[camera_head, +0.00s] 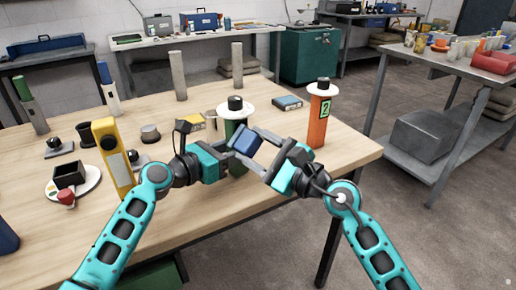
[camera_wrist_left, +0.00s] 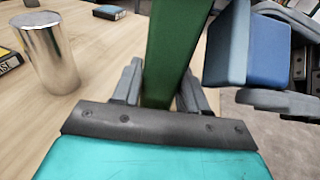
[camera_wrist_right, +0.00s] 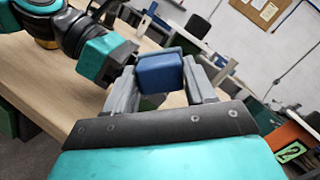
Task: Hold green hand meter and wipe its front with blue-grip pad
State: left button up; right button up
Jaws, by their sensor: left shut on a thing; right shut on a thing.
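The green hand meter (camera_wrist_left: 178,45) stands between the fingers of my left gripper (camera_wrist_left: 158,90), which is shut on it. In the head view the meter (camera_head: 237,169) is mostly hidden behind my grippers. A white disc with a black knob shows just above it; I cannot tell if it is part of the meter. My right gripper (camera_wrist_right: 162,85) is shut on the blue-grip pad (camera_wrist_right: 160,73). In the left wrist view the pad (camera_wrist_left: 268,50) shows its grey face turned toward the meter, close on its right. I cannot tell whether they touch.
An orange post (camera_head: 319,122) marked 2 stands right of my right gripper. A yellow meter-like body (camera_head: 112,158) stands to the left. A shiny metal cylinder (camera_wrist_left: 45,52) is beside my left gripper. The table's front right (camera_head: 345,155) is clear.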

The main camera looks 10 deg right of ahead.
jog(key=shift+w+a, duration=0.4)
jog(key=shift+w, duration=0.15)
jog(key=w+d, duration=0.2)
jog(key=d, duration=0.1)
jog(key=shift+w+d, duration=0.15)
jog(key=shift+w, duration=0.05)
dwell(0.4)
jog(key=shift+s+a, duration=0.6)
jog(key=shift+a, duration=0.3)
jog(key=shift+s+a, duration=0.6)
jog(key=shift+a, duration=0.25)
jog(key=r+v, duration=0.1)
jog(key=v, duration=0.8)
jog(key=shift+s+a, duration=0.25)
jog(key=shift+s, duration=0.05)
